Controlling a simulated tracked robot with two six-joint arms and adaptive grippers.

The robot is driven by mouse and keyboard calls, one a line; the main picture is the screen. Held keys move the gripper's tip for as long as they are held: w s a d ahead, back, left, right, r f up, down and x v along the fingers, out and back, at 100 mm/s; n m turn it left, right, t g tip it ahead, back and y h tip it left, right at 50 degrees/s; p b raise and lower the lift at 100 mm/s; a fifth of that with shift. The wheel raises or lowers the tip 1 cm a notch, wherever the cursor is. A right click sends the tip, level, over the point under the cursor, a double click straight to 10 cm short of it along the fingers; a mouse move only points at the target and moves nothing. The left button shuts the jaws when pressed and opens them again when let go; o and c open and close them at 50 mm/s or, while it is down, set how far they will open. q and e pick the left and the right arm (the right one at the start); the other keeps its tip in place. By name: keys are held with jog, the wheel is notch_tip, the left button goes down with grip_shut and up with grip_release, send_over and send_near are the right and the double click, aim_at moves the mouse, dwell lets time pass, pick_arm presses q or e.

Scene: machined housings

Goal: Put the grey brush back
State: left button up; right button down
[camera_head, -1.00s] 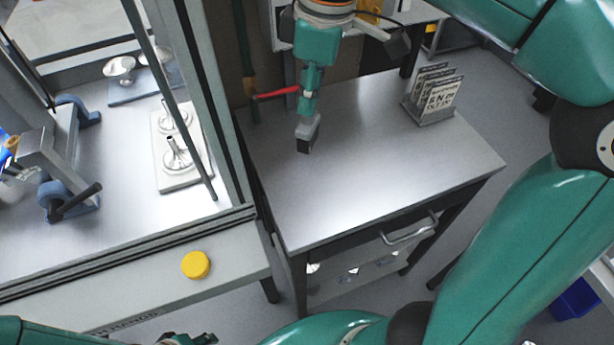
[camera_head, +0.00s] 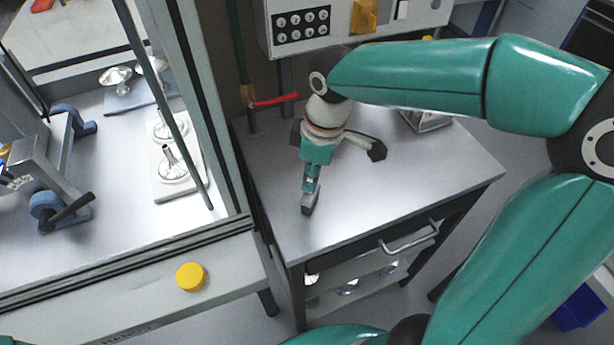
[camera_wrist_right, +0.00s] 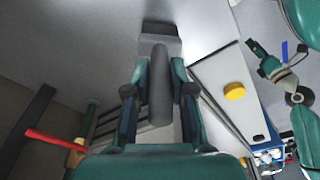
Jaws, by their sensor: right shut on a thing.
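My right gripper (camera_head: 312,178) is shut on the grey brush (camera_head: 308,202) and holds it over the bench top, head end downward. Whether the brush touches the bench I cannot tell. In the right wrist view the brush's dark grey handle (camera_wrist_right: 160,88) sits between the two fingers of my right gripper (camera_wrist_right: 160,92), with its lighter block-shaped head (camera_wrist_right: 160,40) beyond the fingertips. My left gripper (camera_wrist_right: 268,60) shows small at the right of the wrist view; its jaw state is unclear.
The metal bench (camera_head: 400,195) is mostly clear. A card rack (camera_head: 428,122) stands at its back right, partly hidden by my arm. A red lever (camera_head: 275,100) juts out behind. A glass-walled cell (camera_head: 215,120) stands left, with a yellow button (camera_head: 190,276) on its front ledge.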

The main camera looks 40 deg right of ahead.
jog(key=shift+f, duration=0.25)
jog(key=c, duration=1)
grip_release()
jog(key=shift+r, duration=0.15)
notch_tip(320, 180, up, 12)
jog(key=s, duration=0.1)
jog(key=shift+d+p, duration=0.4)
jog(key=shift+d, duration=0.05)
jog(key=shift+s, duration=0.1)
